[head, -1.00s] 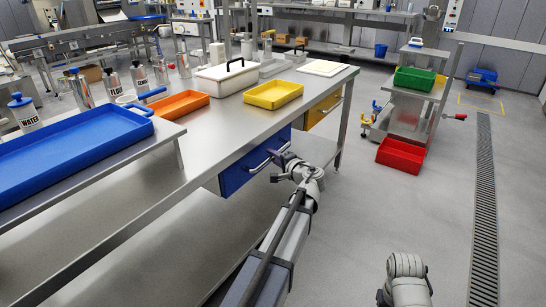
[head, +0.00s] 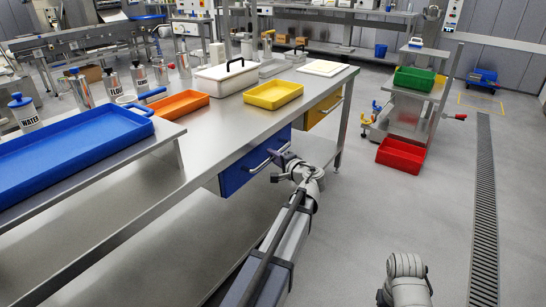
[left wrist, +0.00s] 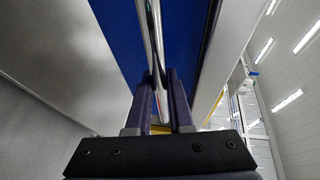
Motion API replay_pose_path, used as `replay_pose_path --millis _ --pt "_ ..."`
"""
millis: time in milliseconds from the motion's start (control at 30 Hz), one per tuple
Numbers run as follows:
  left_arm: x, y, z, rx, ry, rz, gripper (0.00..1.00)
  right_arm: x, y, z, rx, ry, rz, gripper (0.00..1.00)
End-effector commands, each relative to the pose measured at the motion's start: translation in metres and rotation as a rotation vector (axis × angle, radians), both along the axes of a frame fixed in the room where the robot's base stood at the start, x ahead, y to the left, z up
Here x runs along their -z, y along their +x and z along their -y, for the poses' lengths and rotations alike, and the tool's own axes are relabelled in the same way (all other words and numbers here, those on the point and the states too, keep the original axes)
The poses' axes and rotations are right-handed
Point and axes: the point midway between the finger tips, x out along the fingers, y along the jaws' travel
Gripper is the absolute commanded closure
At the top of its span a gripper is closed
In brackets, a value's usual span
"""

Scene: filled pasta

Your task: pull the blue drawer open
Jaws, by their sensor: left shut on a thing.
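The blue drawer (head: 235,174) sits under the steel table top, with a metal bar handle (head: 258,167) on its front. Its front shows close up in the left wrist view (left wrist: 115,35). My left gripper (head: 281,158) is at the right end of the handle. In the left wrist view the two fingers of my left gripper (left wrist: 163,98) stand on either side of the handle bar (left wrist: 151,40), shut on it. The drawer looks shut or nearly so; I cannot tell exactly. Of my right arm, only a grey link shows at the bottom; its gripper is out of view.
A yellow drawer (head: 324,109) is farther along the same table (head: 205,145). On top are a yellow tray (head: 273,95), an orange tray (head: 178,106) and a white lidded box (head: 225,78). A red bin (head: 400,156) stands by a cart at the right. The floor (head: 400,215) in front is clear.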

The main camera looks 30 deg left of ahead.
Motion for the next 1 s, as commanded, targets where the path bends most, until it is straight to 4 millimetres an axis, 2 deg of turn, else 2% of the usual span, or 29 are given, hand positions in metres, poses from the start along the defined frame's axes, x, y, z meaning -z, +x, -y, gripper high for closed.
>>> replay_pose_path --millis 167,267,800,1000 --pt "0.000 -0.001 0.013 0.003 -0.001 0.000 1.00 0.000 0.000 0.000 0.000 0.000 0.000 0.50" --pt "0.000 -0.002 0.029 0.004 -0.002 0.000 1.00 0.000 0.000 0.000 0.000 0.000 0.000 0.50" --pt "0.000 -0.012 0.168 0.005 -0.001 -0.001 1.00 0.000 0.000 0.000 0.000 0.000 0.000 0.50" --pt "0.000 -0.015 0.207 0.003 -0.002 0.000 1.00 0.000 0.000 0.000 0.000 0.000 0.000 0.50"
